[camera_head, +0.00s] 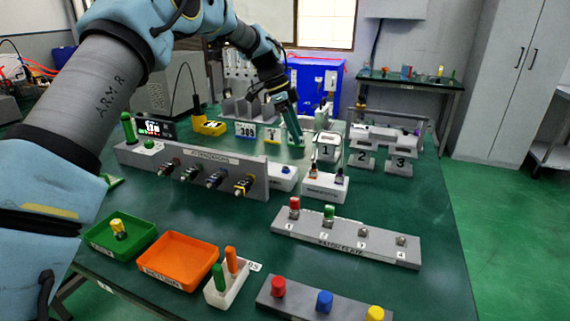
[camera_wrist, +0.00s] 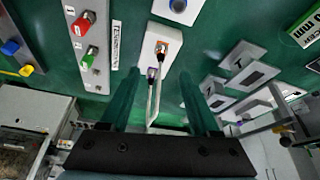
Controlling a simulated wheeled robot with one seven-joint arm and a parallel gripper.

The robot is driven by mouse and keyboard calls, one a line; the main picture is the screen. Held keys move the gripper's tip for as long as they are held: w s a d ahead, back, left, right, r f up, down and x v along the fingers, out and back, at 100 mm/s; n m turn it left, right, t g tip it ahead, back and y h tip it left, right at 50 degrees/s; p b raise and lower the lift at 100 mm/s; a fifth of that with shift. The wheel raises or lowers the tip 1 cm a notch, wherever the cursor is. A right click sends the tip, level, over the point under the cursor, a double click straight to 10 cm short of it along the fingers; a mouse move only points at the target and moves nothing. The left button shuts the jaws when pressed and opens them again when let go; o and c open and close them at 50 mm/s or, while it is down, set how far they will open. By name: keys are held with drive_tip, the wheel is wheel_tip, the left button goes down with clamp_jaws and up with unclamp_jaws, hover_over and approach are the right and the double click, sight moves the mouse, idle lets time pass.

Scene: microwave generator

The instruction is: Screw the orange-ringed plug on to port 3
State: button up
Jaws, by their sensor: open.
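The orange-ringed plug (camera_head: 313,171) stands upright at the left end of the white terminator box, beside a purple-marked plug (camera_head: 339,176). In the wrist view the orange-ringed plug (camera_wrist: 161,49) shows between my fingers, ahead of their tips. My gripper (camera_head: 297,143) is open and empty, pointing down above and behind the box; its two dark green fingers (camera_wrist: 156,76) also show in the wrist view. The patch plate (camera_head: 345,245) carries a red cap on port 1 and a green cap on port 2. Port 3 (camera_head: 363,233) is a bare metal connector.
The grey attenuator panel (camera_head: 200,177) with several plugs stands left of the box. Orange (camera_head: 178,262) and green (camera_head: 118,238) trays lie front left. A plate with red, blue and yellow caps (camera_head: 324,301) is at the front. Numbered stands (camera_head: 362,158) are behind. The table's right front is clear.

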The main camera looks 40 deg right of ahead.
sight(314, 173)
drive_tip(key=p+x, duration=0.1)
drive_tip(key=x, duration=0.4)
drive_tip(key=p+x, duration=0.2)
drive_tip(key=x, duration=0.4)
drive_tip(key=shift+d+r, duration=0.1)
drive_tip(key=shift+d, duration=0.1)
clamp_jaws()
